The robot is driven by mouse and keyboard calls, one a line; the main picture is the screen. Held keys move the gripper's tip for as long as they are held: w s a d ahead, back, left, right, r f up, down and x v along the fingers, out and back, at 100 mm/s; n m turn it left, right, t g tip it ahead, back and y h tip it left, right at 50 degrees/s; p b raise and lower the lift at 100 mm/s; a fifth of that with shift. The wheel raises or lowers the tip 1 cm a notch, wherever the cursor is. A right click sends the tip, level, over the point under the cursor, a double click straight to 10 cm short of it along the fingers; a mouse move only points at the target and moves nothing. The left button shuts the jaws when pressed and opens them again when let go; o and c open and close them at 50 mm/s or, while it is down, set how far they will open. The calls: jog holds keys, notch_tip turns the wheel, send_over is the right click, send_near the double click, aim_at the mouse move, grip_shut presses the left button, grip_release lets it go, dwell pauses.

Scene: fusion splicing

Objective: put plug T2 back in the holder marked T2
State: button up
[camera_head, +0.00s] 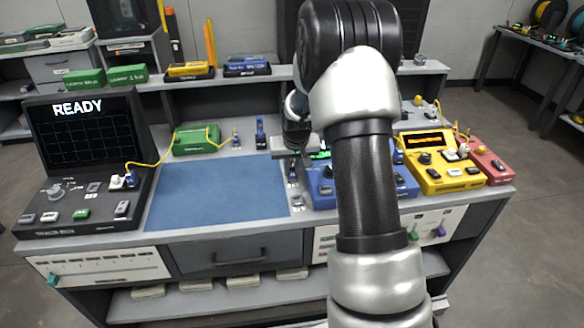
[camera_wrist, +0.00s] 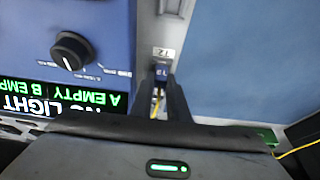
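My gripper (camera_wrist: 160,92) points down at the bench, between the blue device and the blue mat. In the wrist view its two dark fingers stand close on either side of a small blue plug (camera_wrist: 162,71) with a yellow tail and appear shut on it. A small grey holder (camera_wrist: 163,52) with a label that reads T2 upside down lies directly in front of the plug. I cannot tell whether the plug is seated in it. In the head view my gripper (camera_head: 293,160) and arm partly cover this spot.
The blue device (camera_head: 320,190) with a NO LIGHT screen stands close beside my gripper. The blue mat (camera_head: 215,190) is clear. A green box (camera_head: 196,140) with a yellow cable lies behind it. The yellow device (camera_head: 445,175) and the black READY box (camera_head: 80,205) stand at the sides.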

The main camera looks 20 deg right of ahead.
jog(key=o, duration=0.5)
jog(key=shift+o, duration=0.2)
jog(key=shift+r, duration=0.1)
jog(key=p+v, duration=0.2)
jog(key=v, duration=1.5)
jog(key=shift+r, duration=0.15)
jog(key=shift+s, duration=0.1)
jog(key=s+a+r+n, duration=0.1)
jog(key=s+a+r, duration=0.2)
jog(key=s+r, duration=0.25)
jog(key=s+a+r, duration=0.4)
jog(key=s, duration=0.3)
jog(key=s+a+r+n+t+y+p, duration=0.1)
jog(key=s+a, duration=0.3)
jog(key=s, duration=1.2)
notch_tip(320, 180, up, 14)
jog(key=p, duration=1.3)
